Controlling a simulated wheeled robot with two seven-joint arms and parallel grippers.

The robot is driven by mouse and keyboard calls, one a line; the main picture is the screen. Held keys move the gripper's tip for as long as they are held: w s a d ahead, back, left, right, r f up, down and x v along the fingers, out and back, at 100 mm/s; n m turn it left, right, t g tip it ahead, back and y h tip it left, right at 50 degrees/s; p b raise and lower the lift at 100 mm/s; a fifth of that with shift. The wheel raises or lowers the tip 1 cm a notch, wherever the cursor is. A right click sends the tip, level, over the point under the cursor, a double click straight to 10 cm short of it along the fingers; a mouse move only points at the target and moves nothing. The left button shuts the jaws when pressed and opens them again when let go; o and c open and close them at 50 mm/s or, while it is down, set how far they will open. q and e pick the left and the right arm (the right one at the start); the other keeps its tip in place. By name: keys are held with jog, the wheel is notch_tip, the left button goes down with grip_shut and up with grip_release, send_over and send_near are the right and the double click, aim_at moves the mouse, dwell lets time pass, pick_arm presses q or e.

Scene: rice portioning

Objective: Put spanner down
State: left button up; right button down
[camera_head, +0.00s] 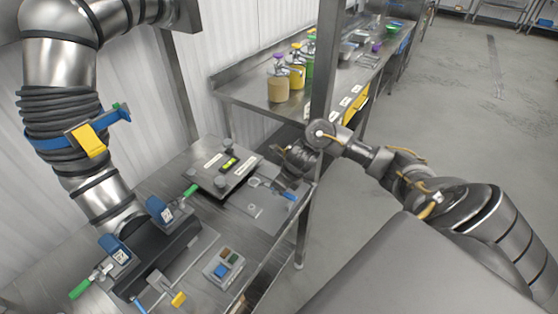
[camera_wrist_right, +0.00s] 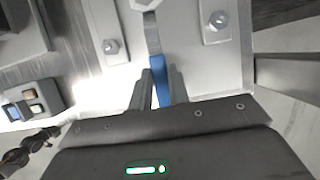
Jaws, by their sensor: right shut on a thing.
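The spanner has a blue handle (camera_head: 289,196) and a metal shaft. My right gripper (camera_head: 283,184) is shut on the handle, low over a grey metal plate (camera_head: 245,206) on the bench. In the right wrist view the gripper fingers (camera_wrist_right: 159,88) stand on both sides of the blue handle (camera_wrist_right: 161,94). The spanner's metal head (camera_wrist_right: 145,5) points away at the top edge and is partly cut off. I cannot tell if the spanner touches the plate. My left gripper is not in view.
Bolts (camera_wrist_right: 110,46) show on pale brackets beside the spanner. A steel post (camera_head: 325,70) stands close by my right arm. Bottles (camera_head: 279,88) stand on a rear bench.

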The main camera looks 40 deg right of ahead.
jog(key=shift+w+d+f, duration=0.25)
jog(key=shift+f, duration=0.05)
notch_tip(320, 180, down, 3)
jog(key=shift+w+d+p, duration=0.1)
jog(key=shift+w+p, duration=0.05)
jog(key=shift+p, duration=0.4)
jog(key=shift+f, duration=0.2)
jog(key=shift+f, duration=0.2)
jog(key=c, duration=1.3)
grip_release()
jog(key=shift+c, duration=0.2)
jog(key=shift+r, duration=0.2)
